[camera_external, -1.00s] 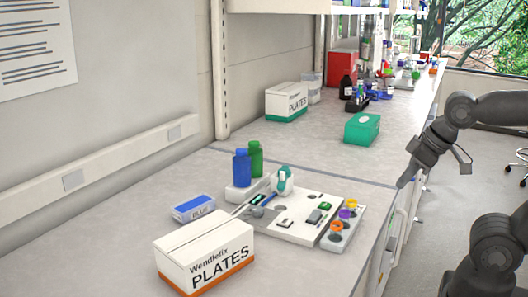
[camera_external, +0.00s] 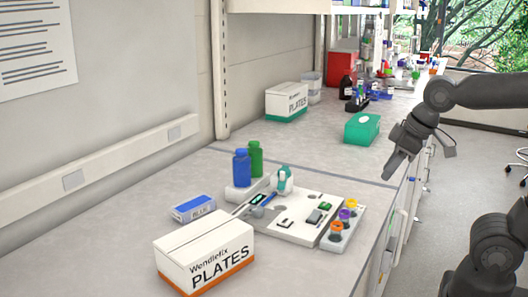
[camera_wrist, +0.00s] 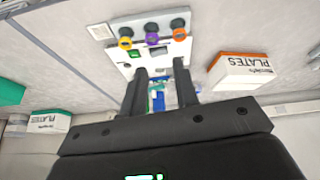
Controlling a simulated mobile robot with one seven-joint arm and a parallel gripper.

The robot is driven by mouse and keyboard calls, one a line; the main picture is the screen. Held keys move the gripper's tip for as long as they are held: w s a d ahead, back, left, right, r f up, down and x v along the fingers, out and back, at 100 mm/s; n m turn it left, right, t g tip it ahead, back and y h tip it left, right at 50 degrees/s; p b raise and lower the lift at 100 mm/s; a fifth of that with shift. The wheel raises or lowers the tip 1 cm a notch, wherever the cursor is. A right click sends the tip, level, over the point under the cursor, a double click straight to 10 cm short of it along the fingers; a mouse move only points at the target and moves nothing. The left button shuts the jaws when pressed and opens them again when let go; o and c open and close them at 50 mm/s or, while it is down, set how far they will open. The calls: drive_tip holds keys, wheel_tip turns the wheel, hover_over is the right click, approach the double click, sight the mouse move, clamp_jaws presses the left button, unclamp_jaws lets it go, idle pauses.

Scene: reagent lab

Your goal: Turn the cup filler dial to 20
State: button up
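A white flat device (camera_external: 290,228) with a display, small parts and a teal-topped piece (camera_external: 284,179) lies on the bench. A small grey round part (camera_external: 258,211) sits near its left end; I cannot tell whether it is the cup filler dial, and no number is readable. My gripper (camera_external: 389,174) is in the air right of the device, above the bench's front edge, touching nothing. In the wrist view the gripper (camera_wrist: 160,68) has its two fingers apart and empty, and the device (camera_wrist: 174,49) shows between and beyond them, partly hidden.
A strip with orange (camera_external: 336,228), purple (camera_external: 345,213) and yellow (camera_external: 352,203) round tops stands at the device's right side. Blue (camera_external: 242,168) and green (camera_external: 256,160) bottles stand behind it. A plates box (camera_external: 205,252) is in front, a teal box (camera_external: 362,128) farther back.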

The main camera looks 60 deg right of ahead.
drive_tip(key=o, duration=0.5)
drive_tip(key=w, duration=0.2)
drive_tip(key=w+r+n, duration=0.1)
drive_tip(key=w, duration=0.2)
drive_tip(key=w+r+n+g, duration=0.1)
drive_tip(key=w, duration=0.2)
drive_tip(key=shift+a+r, duration=0.1)
drive_tip(key=shift+a, duration=0.2)
drive_tip(key=shift+c, duration=0.2)
drive_tip(key=shift+o, duration=0.2)
drive_tip(key=w+n+g, duration=0.1)
drive_tip(key=w+n, duration=0.1)
drive_tip(key=w, duration=0.6)
drive_tip(key=shift+a+n, duration=0.3)
drive_tip(key=shift+a, duration=0.15)
drive_tip(key=n+g, duration=0.3)
drive_tip(key=n, duration=0.2)
hover_over(257, 208)
wheel_tip(257, 208, down, 10)
wheel_tip(257, 208, down, 10)
drive_tip(key=shift+r, duration=0.2)
drive_tip(key=c, duration=1)
